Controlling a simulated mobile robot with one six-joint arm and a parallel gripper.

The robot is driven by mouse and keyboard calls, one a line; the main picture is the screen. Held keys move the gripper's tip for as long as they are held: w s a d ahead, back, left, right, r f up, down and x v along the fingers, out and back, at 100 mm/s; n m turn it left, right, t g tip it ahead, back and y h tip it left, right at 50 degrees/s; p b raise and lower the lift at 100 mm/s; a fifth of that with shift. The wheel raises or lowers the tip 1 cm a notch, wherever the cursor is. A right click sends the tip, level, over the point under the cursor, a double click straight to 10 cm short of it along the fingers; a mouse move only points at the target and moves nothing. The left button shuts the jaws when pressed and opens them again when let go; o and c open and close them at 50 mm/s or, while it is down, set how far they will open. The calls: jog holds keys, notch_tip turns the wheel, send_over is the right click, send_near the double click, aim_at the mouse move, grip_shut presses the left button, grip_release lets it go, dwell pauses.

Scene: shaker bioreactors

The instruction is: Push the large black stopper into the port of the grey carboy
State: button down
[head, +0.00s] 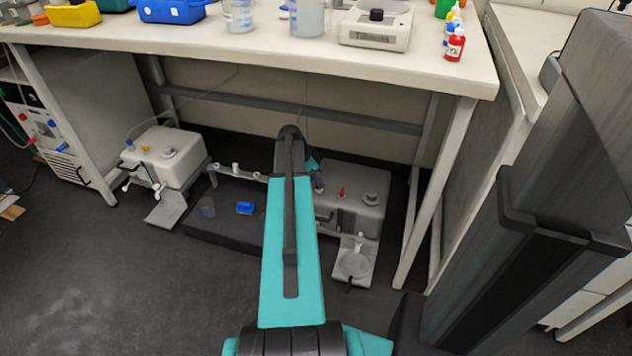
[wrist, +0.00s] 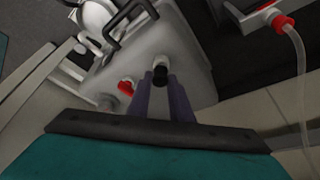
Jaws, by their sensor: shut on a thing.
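The grey carboy (head: 357,216) stands on the floor under the bench, right of my arm, in the head view. In the wrist view its grey top (wrist: 183,45) fills the upper middle, with a black handle (wrist: 130,20) and a small red fitting (wrist: 125,87). My gripper (wrist: 161,82) is over the carboy's top, its dark fingers shut on the large black stopper (wrist: 161,76). A pale ring shows at the stopper's far end. The port is hidden behind the stopper, so I cannot tell how deep it sits. In the head view my arm hides the stopper and fingertips.
A white carboy (head: 167,155) stands farther left under the bench. A dark low tray (head: 225,231) with a small blue item (head: 245,208) lies between. Bench legs (head: 436,190) and the bench top (head: 300,52) bound the space. A clear tube (wrist: 300,90) hangs at right.

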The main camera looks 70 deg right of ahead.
jog(key=shift+f, duration=0.5)
dwell(0.6)
jog(key=c, duration=1.5)
grip_release()
jog(key=p+v, duration=0.3)
jog(key=v, duration=1)
jog(key=shift+w+a+r+p, duration=0.1)
jog(key=shift+w+r+p, duration=0.1)
jog(key=shift+r+p, duration=0.1)
